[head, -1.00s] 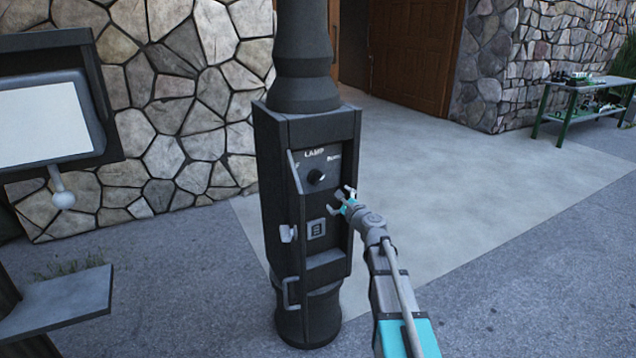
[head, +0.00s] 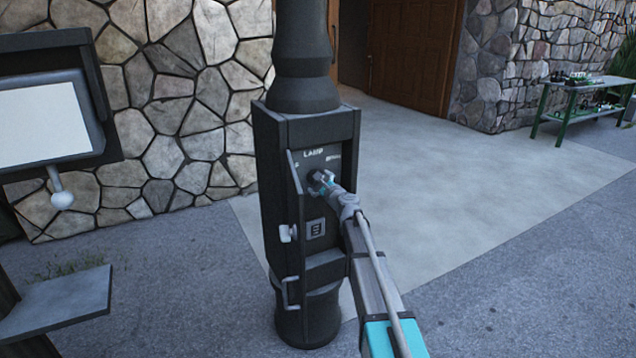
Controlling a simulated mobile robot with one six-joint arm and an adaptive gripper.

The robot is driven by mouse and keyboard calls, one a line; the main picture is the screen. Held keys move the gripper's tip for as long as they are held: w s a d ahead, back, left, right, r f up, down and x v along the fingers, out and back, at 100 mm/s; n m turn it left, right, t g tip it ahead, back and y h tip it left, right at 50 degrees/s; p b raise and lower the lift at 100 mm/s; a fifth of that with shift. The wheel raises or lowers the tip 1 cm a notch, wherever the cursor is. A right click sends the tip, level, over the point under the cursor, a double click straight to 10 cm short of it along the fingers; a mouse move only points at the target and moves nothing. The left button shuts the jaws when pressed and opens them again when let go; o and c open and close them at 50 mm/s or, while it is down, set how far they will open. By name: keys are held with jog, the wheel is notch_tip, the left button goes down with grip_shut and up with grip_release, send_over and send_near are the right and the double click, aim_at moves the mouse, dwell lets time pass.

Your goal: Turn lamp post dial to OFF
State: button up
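The dark lamp post (head: 304,50) stands upright in the middle of the head view, with a box-shaped panel housing (head: 272,210) around its lower part. The panel has a "LAMP" label (head: 313,153) at its top, with smaller lettering on both sides that is hard to read. The small dark dial sits below the label and is mostly hidden behind my gripper (head: 320,183). My gripper is at the dial with its fingers around or just in front of it. Its fingers are too small to show whether they touch or grip the dial, and the dial's pointing direction is hidden.
An open panel door (head: 296,215) with a pale latch (head: 288,233) stands along the panel's left side. A square plate (head: 316,229) is below the dial. A white screen (head: 42,118) and a shelf (head: 55,300) are at left. A green bench (head: 577,98) is far right.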

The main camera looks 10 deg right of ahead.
jog(key=shift+w, duration=0.15)
jog(key=c, duration=1)
jog(key=shift+a+n, duration=0.1)
jog(key=shift+n, duration=0.2)
jog(key=n, duration=0.4)
jog(key=shift+r, duration=0.1)
jog(key=n, duration=0.5)
jog(key=shift+n, duration=0.3)
jog(key=n, duration=0.4)
jog(key=shift+r, duration=0.15)
jog(key=n, duration=0.5)
jog(key=shift+n+p, duration=0.3)
